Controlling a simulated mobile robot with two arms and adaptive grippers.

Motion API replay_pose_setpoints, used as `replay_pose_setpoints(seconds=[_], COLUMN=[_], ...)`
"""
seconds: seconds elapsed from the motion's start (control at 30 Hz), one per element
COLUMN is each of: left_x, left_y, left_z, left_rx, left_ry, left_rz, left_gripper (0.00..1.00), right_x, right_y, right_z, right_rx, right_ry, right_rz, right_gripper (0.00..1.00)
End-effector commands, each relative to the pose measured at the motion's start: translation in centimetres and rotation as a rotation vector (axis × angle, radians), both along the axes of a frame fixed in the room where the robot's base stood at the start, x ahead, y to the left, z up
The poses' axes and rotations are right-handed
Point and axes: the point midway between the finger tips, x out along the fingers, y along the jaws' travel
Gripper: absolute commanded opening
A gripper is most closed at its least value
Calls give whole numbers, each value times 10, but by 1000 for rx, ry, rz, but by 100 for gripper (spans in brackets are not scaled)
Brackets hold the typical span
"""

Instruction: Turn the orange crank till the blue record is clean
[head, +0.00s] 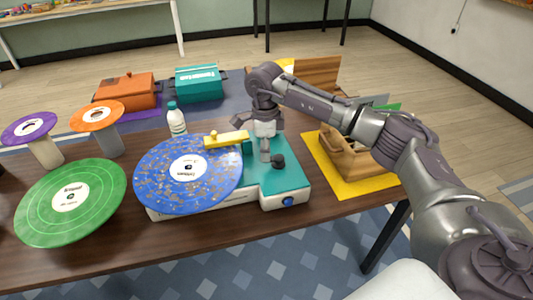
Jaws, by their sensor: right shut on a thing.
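The blue record (215,166) lies flat on the white and teal cleaning machine (285,178) at the middle of the table. Brown specks of dirt are spread over its blue surface around the white label. A yellow arm (228,140) reaches over the record's far right edge. My right gripper (271,157) points down over the teal top, to the right of the record. It is shut at the crank's place, and its fingers hide the orange crank, so I cannot see the crank's angle. My left gripper is out of view.
A green record (95,195) lies at the left, with purple (15,132) and orange (82,120) discs on stands behind. A bottle (176,120) stands behind the blue record. Orange (126,90) and teal (199,84) cases are farther back. A wooden crate (345,158) stands right on a yellow mat.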

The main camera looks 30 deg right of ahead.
Motion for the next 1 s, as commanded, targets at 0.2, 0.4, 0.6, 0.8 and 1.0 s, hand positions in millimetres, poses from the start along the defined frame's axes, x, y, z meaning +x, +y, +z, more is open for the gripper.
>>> replay_pose_setpoints(seconds=[0.2,0.4,0.6,0.8,1.0], left_x=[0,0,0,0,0], left_y=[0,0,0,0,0], left_z=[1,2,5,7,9], left_rx=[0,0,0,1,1], left_ry=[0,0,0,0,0], left_rz=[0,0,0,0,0], left_gripper=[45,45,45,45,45], right_x=[9,14,18,21,23], right_y=[-4,-9,-14,-18,-21], right_z=[2,3,2,2,2], right_rx=[1,1,1,1,1], right_ry=[-5,-5,-4,-4,-4], right_rz=[-206,-396,-573,-716,-810], right_gripper=[0,0,0,0,0])
